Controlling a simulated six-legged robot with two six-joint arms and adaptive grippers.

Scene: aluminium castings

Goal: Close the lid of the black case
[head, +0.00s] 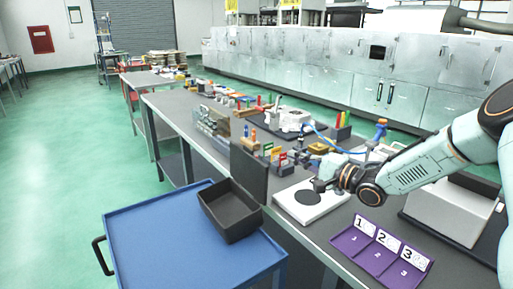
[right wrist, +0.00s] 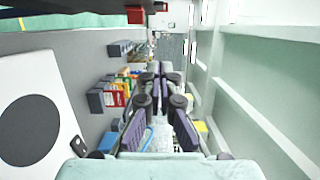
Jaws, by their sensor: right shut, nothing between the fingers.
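The black case (head: 230,226) sits on a blue cart at the lower middle of the head view. Its lid (head: 249,173) stands up, open, on the side toward the grey table, and the inside of the case looks empty. My right gripper (head: 319,184) is to the right of the case, above a white board, apart from the lid. It is shut and empty; its fingers (right wrist: 160,72) also show in the right wrist view, pointing away along the table. The case does not show in the right wrist view. My left gripper is in neither view.
The blue cart (head: 150,245) stands beside the grey table (head: 180,107). The white board with a dark disc (head: 308,198) and a purple numbered tray (head: 372,258) lie on the table. Several coloured blocks and castings stand behind. Green floor is free at left.

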